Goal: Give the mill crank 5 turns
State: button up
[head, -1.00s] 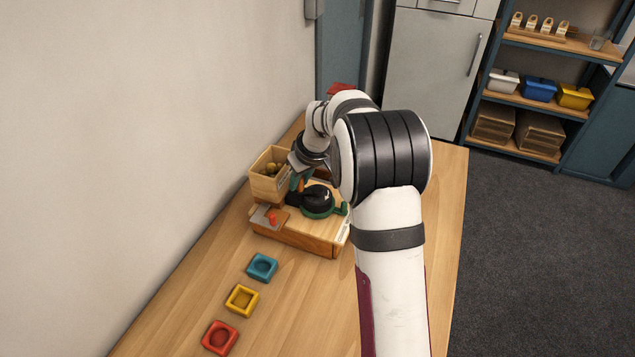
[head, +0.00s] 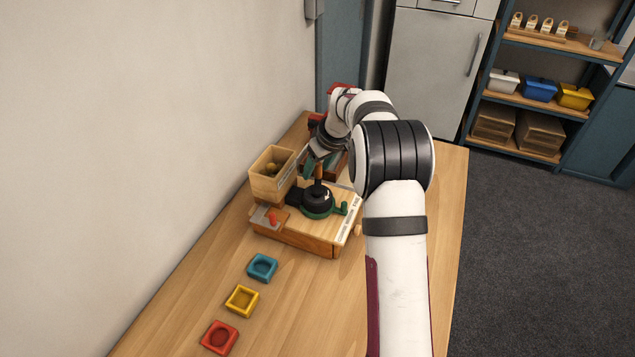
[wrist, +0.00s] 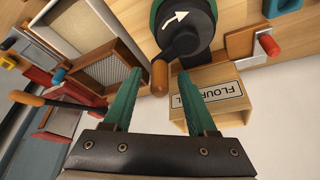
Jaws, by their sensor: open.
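The mill (head: 317,201) is a round black disc on a green base, and its disc shows a white arrow in the wrist view (wrist: 182,28). The crank's black arm (wrist: 179,46) runs from the disc to an upright brown knob (wrist: 160,76); the knob also shows in the head view (head: 318,174). My gripper (wrist: 160,72) has green fingers spread apart. The knob appears between the fingertips with a gap on each side. My gripper also shows in the head view (head: 314,166), partly hidden by my arm, above the mill's far side.
Blue (head: 262,267), yellow (head: 242,300) and red (head: 220,337) cups line the near table. A mesh tray (wrist: 105,70) lies close to one finger.

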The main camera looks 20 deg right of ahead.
notch_tip(320, 180, up, 8)
jog(key=shift+f, duration=0.25)
grip_shut()
dwell(0.3)
dwell(1.3)
jog(key=s+a+r+m+g, duration=0.1)
jog(key=s+a+r+m, duration=0.3)
jog(key=s+a, duration=0.65)
jog(key=s+a+f+m+g, duration=0.1)
jog(key=s+a, duration=0.1)
jog(key=s, duration=0.8)
jog(key=s+a+f+m+g, duration=0.1)
jog(key=s+a+f+m, duration=0.1)
jog(key=s, duration=0.9)
jog(key=s+a+f+m+g, duration=0.1)
jog(key=s+a+f, duration=0.1)
jog(key=s, duration=0.8)
jog(key=shift+s+a+g+y, duration=0.15)
jog(key=shift+a+g+y, duration=0.15)
jog(key=shift+a, duration=0.3)
